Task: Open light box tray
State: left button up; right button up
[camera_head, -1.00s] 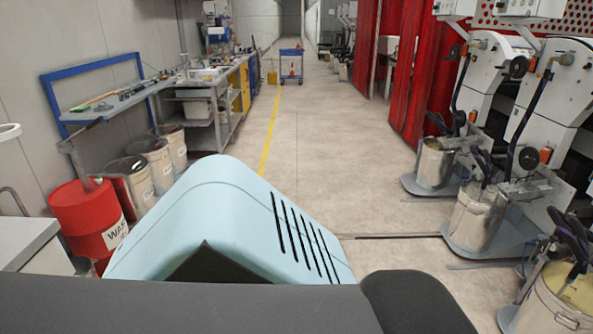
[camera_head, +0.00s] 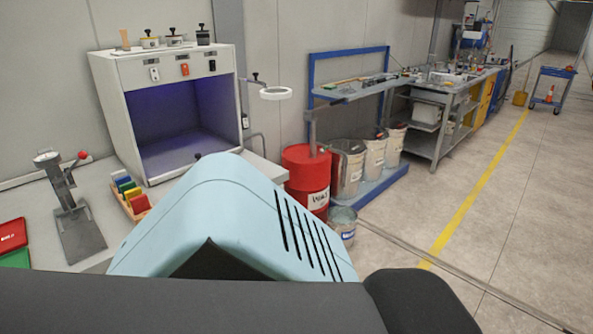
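The light box (camera_head: 110,75) is a grey open-fronted cabinet with a dark, purple-lit inside, standing on a pale table at the left. Small switches, one of them red, sit on its upper front panel. A flat floor panel (camera_head: 185,153) lies inside it; I cannot tell whether this is the tray. A small dark knob shows near its front edge, just above my own light-blue body part, which hides some of the table in front. Neither of my grippers is in view.
A stand (camera_head: 78,228), a rack of coloured pieces (camera_head: 133,200) and a red case (camera_head: 12,234) are on the table (camera_head: 40,205). A red drum (camera_head: 305,168) and pails stand on the floor. Open floor (camera_head: 520,200) lies to the right.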

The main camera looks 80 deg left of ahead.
aim_at(165, 159)
jog(key=l+u, duration=0.1)
jog(key=u, duration=3.6)
